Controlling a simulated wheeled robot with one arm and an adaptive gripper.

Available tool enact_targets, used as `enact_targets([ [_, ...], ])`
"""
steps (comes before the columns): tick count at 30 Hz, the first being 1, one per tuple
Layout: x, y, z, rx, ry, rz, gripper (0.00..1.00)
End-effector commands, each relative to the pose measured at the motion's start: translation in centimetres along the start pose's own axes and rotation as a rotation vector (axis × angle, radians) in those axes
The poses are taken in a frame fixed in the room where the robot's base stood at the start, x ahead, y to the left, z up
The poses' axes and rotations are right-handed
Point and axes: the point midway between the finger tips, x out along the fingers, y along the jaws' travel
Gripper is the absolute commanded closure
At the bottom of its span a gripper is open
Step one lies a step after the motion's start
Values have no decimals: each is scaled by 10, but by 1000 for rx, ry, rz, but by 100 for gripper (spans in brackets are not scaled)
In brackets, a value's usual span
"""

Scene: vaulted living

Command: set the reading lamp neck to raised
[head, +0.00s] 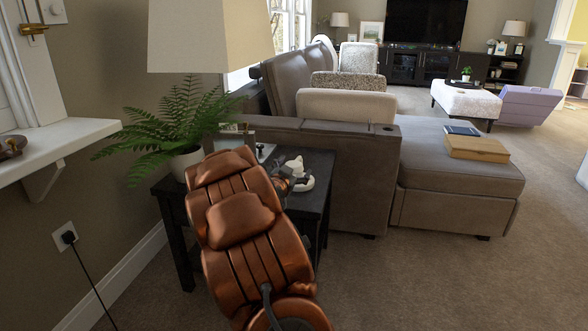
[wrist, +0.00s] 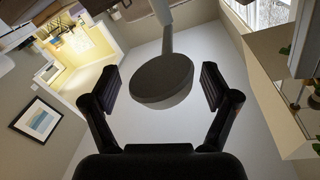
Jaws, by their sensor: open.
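In the wrist view, a dark round disc (wrist: 160,78) on a pale stem (wrist: 165,28) shows between the two fingers of my gripper (wrist: 161,88). It looks like part of the reading lamp, but I cannot be sure which part. My gripper is open, with a small visible gap on each side of the disc; depth is hard to judge. In the head view, a small white object (head: 294,166), possibly the reading lamp, stands on the black side table (head: 315,200) beside my gripper (head: 288,178). My copper arm hides much of the tabletop. The neck's position cannot be read clearly.
A large cream lampshade (head: 210,36) hangs over the table's left side and also shows in the wrist view (wrist: 272,85). A potted fern (head: 175,125) is left of my arm. A grey sofa (head: 345,185) borders the table on the right. Carpet at front right is clear.

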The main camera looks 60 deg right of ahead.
Motion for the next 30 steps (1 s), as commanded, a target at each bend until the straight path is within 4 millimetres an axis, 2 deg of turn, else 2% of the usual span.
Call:
enact_targets([
  [2,0,0,0,0,0,0,19],
  [25,0,0,0,0,1,0,99],
  [30,0,-1,-1,0,-1,0,100],
])
